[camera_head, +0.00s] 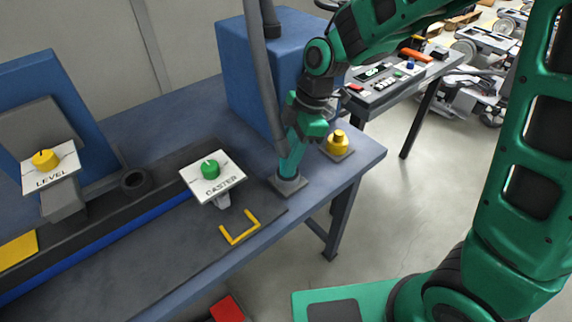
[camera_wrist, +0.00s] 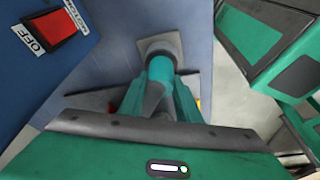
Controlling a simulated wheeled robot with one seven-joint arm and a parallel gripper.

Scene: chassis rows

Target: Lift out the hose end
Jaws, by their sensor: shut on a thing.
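The hose end (camera_head: 289,166) is a teal tube with its lower tip at a grey square holder (camera_head: 288,185) near the table's right end. A grey hose (camera_head: 267,90) runs up from it. My gripper (camera_head: 300,140) is shut on the hose end from above. In the wrist view the hose end (camera_wrist: 160,70) lies between my green fingers (camera_wrist: 158,104), with its far tip in or at the holder (camera_wrist: 172,42). I cannot tell how deep the tip sits.
A blue box (camera_head: 250,80) stands behind my gripper; its red switch (camera_wrist: 52,28) shows in the wrist view. A yellow knob (camera_head: 338,138) stands close on the right. The CASTER plate (camera_head: 213,184) and a yellow corner mark (camera_head: 240,236) lie left.

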